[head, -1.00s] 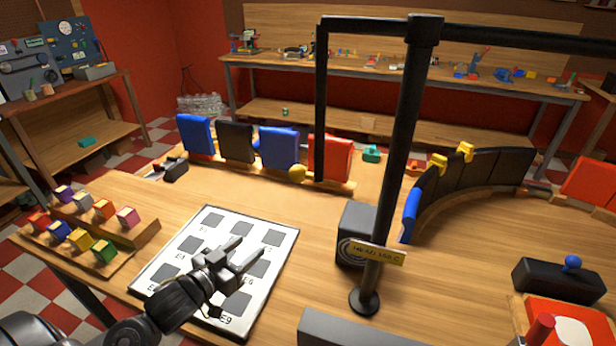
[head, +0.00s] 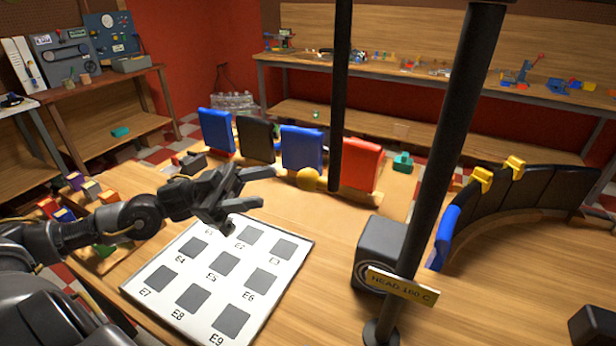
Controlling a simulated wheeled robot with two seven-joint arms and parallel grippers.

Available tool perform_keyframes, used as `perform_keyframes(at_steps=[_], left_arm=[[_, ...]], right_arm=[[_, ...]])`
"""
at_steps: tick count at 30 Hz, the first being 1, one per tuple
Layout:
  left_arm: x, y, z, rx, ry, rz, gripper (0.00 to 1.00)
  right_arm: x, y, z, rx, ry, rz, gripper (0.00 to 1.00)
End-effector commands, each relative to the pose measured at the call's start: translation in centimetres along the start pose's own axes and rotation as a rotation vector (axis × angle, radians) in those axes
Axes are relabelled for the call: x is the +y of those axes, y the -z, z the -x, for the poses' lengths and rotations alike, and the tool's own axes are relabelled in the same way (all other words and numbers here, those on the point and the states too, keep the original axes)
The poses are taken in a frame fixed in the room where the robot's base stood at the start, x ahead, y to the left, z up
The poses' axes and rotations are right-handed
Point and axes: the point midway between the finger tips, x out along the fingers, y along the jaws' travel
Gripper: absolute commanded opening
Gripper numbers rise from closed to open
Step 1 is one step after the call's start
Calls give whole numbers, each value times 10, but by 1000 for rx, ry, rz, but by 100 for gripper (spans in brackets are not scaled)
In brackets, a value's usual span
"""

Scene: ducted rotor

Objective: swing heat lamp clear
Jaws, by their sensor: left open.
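The heat lamp's black post (head: 440,170) rises from a round foot on the bench, right of centre. A yellow label (head: 401,287) on it appears to read HEAD 160 C. A thin black bar (head: 340,95) hangs down over the panel row; its upper end is out of frame. My right gripper is not in view.
The white board (head: 297,270) has dark squares marked E1 to E9. Blue, black and red panels (head: 302,148) stand behind it. A grey box (head: 378,250) stands beside the post. A curved black panel row (head: 505,205) is at right. Coloured blocks lie under my left arm.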

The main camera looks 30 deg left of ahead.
Motion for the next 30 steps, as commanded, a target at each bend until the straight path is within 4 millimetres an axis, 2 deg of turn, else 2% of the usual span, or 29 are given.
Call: perform_keyframes(at_steps=[18, 24, 30], left_arm=[[0, 4, -87, 2, 3, -4, 52], [1, 1, -98, -1, 3, -3, 52], [1, 0, -99, -2, 3, -2, 52]], right_arm=[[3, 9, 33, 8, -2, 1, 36], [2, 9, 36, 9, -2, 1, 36], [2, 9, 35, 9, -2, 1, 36]])
